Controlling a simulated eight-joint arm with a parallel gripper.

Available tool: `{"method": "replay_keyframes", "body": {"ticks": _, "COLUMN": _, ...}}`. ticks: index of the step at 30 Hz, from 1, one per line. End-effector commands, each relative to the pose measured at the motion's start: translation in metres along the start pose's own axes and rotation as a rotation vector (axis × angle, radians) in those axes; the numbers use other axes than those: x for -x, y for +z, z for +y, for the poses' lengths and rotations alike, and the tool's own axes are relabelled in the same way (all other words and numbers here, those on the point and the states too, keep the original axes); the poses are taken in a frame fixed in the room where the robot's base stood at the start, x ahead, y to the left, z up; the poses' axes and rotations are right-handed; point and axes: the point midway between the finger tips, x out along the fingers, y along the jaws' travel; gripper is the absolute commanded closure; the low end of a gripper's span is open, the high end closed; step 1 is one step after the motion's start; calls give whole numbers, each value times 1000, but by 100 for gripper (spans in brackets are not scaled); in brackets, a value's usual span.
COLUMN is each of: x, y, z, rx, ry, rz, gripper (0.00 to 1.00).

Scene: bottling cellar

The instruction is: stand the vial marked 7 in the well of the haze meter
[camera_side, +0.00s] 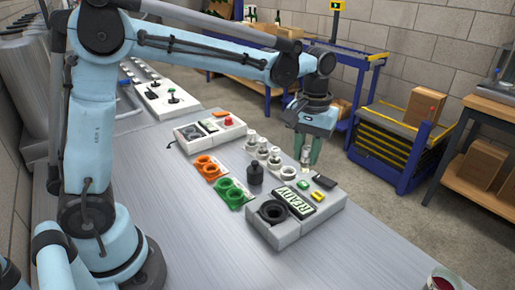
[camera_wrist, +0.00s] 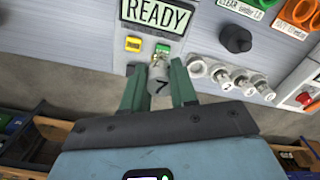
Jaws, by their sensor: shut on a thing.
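My gripper (camera_wrist: 157,88) is shut on a clear, pale vial marked 7 (camera_wrist: 159,74), with a green finger on either side of it. In the side view my gripper (camera_side: 303,150) holds the vial (camera_side: 306,158) upright, beyond the haze meter's far end. The haze meter (camera_side: 290,236) is a light grey box with a lit READY display (camera_side: 295,201), which also shows in the wrist view (camera_wrist: 157,14). Its round black-rimmed well (camera_side: 272,211) is at the near left end and looks empty. The well is outside the wrist view.
Several capped vials (camera_side: 262,152) stand in a row beside an empty white ring (camera_side: 288,173). A black knobbed cap (camera_side: 255,178) stands left of the meter. Green rings (camera_side: 233,193) and orange rings (camera_side: 207,168) lie further left.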

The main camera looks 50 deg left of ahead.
Motion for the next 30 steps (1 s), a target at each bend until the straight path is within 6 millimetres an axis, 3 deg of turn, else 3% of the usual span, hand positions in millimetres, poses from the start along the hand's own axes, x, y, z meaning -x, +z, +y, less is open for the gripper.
{"method": "replay_keyframes", "body": {"ticks": 5, "x": 5, "y": 21, "z": 0, "rx": -1, "ry": -1, "rz": 0, "gripper": 100}}
{"method": "replay_keyframes", "body": {"ticks": 16, "x": -2, "y": 86, "z": -24, "rx": 0, "ry": -3, "rz": 1, "gripper": 100}}
{"method": "replay_keyframes", "body": {"ticks": 21, "x": -6, "y": 97, "z": -29, "rx": 1, "ry": -3, "rz": 1, "gripper": 100}}
{"method": "replay_keyframes", "body": {"ticks": 30, "x": -27, "y": 97, "z": -29, "rx": 1, "ry": -3, "rz": 1, "gripper": 100}}
